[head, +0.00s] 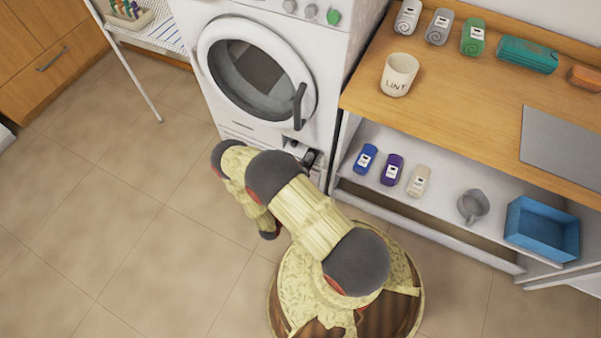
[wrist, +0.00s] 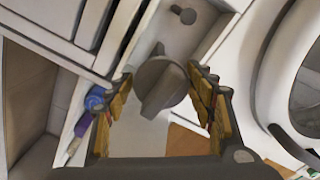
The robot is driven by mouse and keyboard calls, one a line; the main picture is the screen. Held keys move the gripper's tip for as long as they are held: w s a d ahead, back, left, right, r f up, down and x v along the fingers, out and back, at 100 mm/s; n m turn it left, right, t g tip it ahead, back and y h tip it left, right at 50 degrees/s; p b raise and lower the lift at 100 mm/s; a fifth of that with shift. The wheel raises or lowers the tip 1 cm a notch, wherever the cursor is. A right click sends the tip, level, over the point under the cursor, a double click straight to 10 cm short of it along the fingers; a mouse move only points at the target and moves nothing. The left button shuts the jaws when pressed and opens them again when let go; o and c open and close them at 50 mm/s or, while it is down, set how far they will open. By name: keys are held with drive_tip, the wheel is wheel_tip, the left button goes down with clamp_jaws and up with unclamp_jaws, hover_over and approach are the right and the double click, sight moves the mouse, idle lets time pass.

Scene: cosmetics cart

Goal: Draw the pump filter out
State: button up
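The pump filter (wrist: 163,88) is a dark grey round cap with a raised grip bar, at the centre of the wrist view. It sits in a pale recess low on the front of the white washing machine (head: 228,62). My gripper (wrist: 160,76) is open, with its yellowish finger pads on either side of the cap and gaps visible between pads and cap. I cannot tell how deep the fingers reach around it. In the head view my gripper (head: 309,158) is at the machine's lower right corner, and my arm and gripper largely hide the filter.
The machine's round door (head: 256,70) is just above. The tiled floor (head: 130,200) to the left is clear.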

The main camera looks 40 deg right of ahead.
drive_tip(key=shift+o, duration=0.8)
drive_tip(key=v, duration=1.2)
